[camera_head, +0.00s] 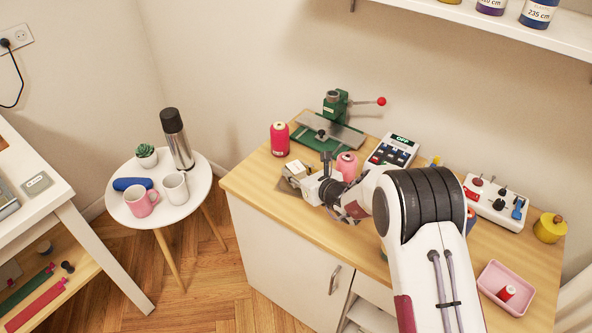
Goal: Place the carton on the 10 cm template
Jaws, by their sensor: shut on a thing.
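My gripper (312,184) is over the left part of the wooden worktop, with its fingers pointing left. It is shut on a small beige carton (297,168) with a pale top. A flat grey-brown piece (285,186) shows just below and left of the carton. It may be the 10 cm template, but no marking is readable. I cannot tell whether the carton touches it. The fingers and wrist hide part of both.
A green press (335,105), a control box (391,151), a switch panel (494,203) and a pink tray (506,287) are also on the worktop (263,203).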

